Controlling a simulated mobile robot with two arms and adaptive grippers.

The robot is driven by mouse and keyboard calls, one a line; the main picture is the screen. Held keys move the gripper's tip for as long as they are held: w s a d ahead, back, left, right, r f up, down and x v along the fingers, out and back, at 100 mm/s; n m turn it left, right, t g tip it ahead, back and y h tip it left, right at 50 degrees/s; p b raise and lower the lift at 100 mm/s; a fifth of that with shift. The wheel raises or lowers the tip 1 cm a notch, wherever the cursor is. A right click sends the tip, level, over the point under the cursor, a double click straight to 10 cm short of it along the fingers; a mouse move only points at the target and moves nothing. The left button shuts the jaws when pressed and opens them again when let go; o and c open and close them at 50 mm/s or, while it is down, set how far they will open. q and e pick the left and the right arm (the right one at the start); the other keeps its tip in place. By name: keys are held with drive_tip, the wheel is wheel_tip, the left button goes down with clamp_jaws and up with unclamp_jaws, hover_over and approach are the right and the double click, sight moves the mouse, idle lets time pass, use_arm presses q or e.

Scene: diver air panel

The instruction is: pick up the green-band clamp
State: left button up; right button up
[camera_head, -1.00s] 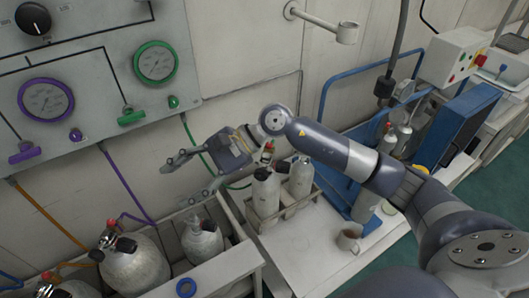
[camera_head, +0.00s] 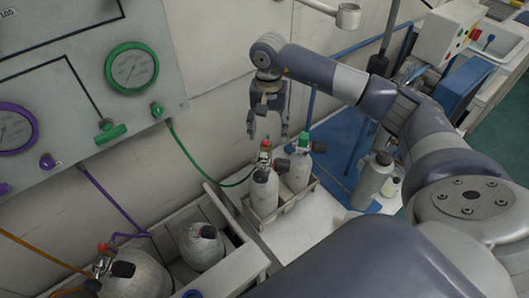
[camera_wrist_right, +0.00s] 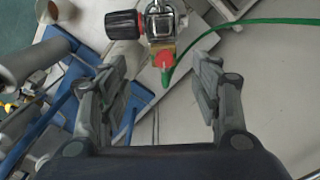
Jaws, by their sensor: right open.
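The clamp with the green hose (camera_head: 265,157) sits at the top of the front grey cylinder in the small rack. In the right wrist view it is a metal clamp (camera_wrist_right: 160,24) with a black knob, a red end and a yellow-green part; the green hose runs off to the right. A distinct green band is hard to make out. My right gripper (camera_head: 268,129) points down, open and empty, just above this cylinder's top. In the wrist view the fingers (camera_wrist_right: 161,78) stand apart, with the clamp beyond and between their tips. My left gripper is not in view.
A second cylinder (camera_head: 299,174) with a green and black valve stands close beside the front one. The panel (camera_head: 60,30) with gauges rises at the left. A grey bottle (camera_head: 372,180) stands to the right.

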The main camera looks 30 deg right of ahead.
sight(266, 140)
drive_tip(key=shift+w+f, duration=0.1)
drive_tip(key=shift+f, duration=0.25)
drive_tip(key=shift+f+p, duration=0.35)
drive_tip(key=shift+p, duration=0.05)
wheel_tip(266, 140, down, 4)
drive_tip(key=shift+a+r+p, duration=0.15)
drive_tip(key=shift+r+p, duration=0.1)
drive_tip(key=shift+p, duration=0.5)
drive_tip(key=shift+w+f, duration=0.1)
drive_tip(key=shift+f, duration=0.35)
drive_tip(key=shift+c, duration=0.5)
drive_tip(key=c, duration=0.9)
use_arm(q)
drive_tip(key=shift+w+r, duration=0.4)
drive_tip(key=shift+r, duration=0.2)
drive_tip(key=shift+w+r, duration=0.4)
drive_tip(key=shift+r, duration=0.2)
use_arm(e)
drive_tip(key=shift+w, duration=0.1)
clamp_jaws()
